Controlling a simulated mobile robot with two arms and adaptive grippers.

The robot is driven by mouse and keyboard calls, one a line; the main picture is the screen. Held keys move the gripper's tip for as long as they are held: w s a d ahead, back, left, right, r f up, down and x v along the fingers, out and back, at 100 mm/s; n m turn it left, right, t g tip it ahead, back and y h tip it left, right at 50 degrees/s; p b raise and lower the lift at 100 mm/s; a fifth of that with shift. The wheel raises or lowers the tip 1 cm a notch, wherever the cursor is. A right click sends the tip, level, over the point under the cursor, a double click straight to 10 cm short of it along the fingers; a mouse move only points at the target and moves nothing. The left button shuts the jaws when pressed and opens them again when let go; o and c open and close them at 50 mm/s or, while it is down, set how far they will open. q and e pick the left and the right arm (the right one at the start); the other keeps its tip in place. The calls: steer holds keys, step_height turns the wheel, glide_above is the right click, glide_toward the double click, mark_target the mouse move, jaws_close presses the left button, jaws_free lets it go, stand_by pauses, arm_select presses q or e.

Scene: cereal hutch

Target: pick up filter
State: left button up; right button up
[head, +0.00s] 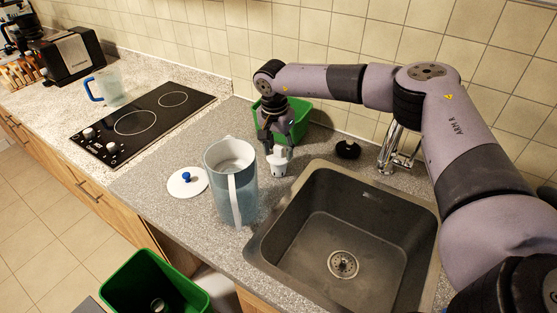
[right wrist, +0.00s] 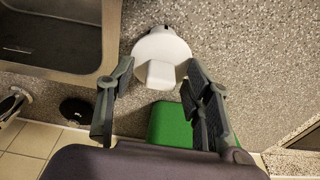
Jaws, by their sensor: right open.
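A white filter (head: 278,164) stands on the grey counter between the pitcher and the sink in the head view. In the right wrist view the filter (right wrist: 162,50) has a wide round body and a narrower block on top. My right gripper (head: 272,143) is above the filter. My left gripper is not in view.
A clear pitcher (head: 219,188) with a white handle stands left of the filter. A white lid (head: 188,188) with a blue knob lies beside it. The sink (head: 300,268) is to the right. A green container (head: 299,118) stands behind. A green bin (head: 190,287) is below the counter.

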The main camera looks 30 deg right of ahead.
steer(key=shift+c, duration=0.3)
jaws_close()
stand_by(0.5)
